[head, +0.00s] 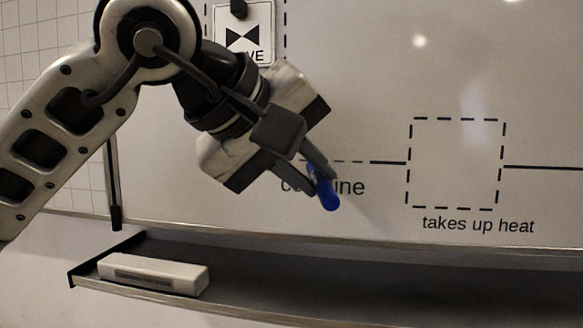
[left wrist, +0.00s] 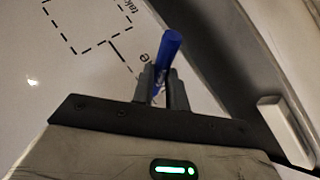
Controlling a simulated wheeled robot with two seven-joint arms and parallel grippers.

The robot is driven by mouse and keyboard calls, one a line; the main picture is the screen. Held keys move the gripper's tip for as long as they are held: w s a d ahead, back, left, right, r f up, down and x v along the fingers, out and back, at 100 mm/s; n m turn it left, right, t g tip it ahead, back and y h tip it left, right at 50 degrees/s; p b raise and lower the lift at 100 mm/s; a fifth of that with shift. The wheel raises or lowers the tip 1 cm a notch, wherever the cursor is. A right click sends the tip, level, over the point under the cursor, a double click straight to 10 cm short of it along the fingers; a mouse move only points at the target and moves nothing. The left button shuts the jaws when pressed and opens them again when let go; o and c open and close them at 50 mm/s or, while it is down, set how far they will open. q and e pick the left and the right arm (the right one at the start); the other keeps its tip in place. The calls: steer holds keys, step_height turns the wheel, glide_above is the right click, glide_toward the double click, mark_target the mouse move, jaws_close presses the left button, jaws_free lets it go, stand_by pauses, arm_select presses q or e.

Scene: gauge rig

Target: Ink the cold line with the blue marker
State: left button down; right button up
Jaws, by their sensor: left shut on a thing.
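The blue marker (head: 328,195) is in the jaws of my left gripper (head: 318,172), in front of the whiteboard, its blue end pointing down. In the left wrist view the blue marker (left wrist: 168,48) stands out between the two fingers of my left gripper (left wrist: 162,82). The cold line (head: 350,161) is a thin dashed stretch; at its right a solid dark piece (head: 388,162) runs to the dashed box. Its left part and the middle of the label below are hidden behind my gripper. I cannot tell whether the marker touches the board. My right gripper is not in view.
A dashed box (head: 456,119) labelled "takes up heat" is on the whiteboard (head: 540,80) at right. A valve card (head: 262,25) hangs at the top, partly behind my arm. A pale eraser-like block (head: 153,274) lies at the left of the tray (head: 400,285) below.

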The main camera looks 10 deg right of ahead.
arm_select(q)
steer(key=shift+s+d, duration=1.25)
steer(key=shift+d, duration=2.65)
steer(key=w+a+b, duration=0.1)
steer(key=w+a, duration=0.3)
steer(key=a, duration=0.8)
steer(key=shift+a, duration=0.35)
steer(key=shift+s+a+b, duration=0.3)
steer(key=shift+s+b, duration=0.1)
steer(key=shift+s, duration=0.55)
steer(key=shift+s+a+b, duration=0.3)
steer(key=shift+s+b, duration=0.1)
steer(key=shift+s, duration=0.5)
steer(key=shift+s+a+b, duration=0.3)
steer(key=shift+s+b, duration=0.1)
steer(key=shift+s, duration=0.55)
steer(key=shift+s+a+b, duration=0.25)
steer(key=shift+s, duration=0.45)
steer(key=shift+s+a+b, duration=0.2)
steer(key=shift+s, duration=0.5)
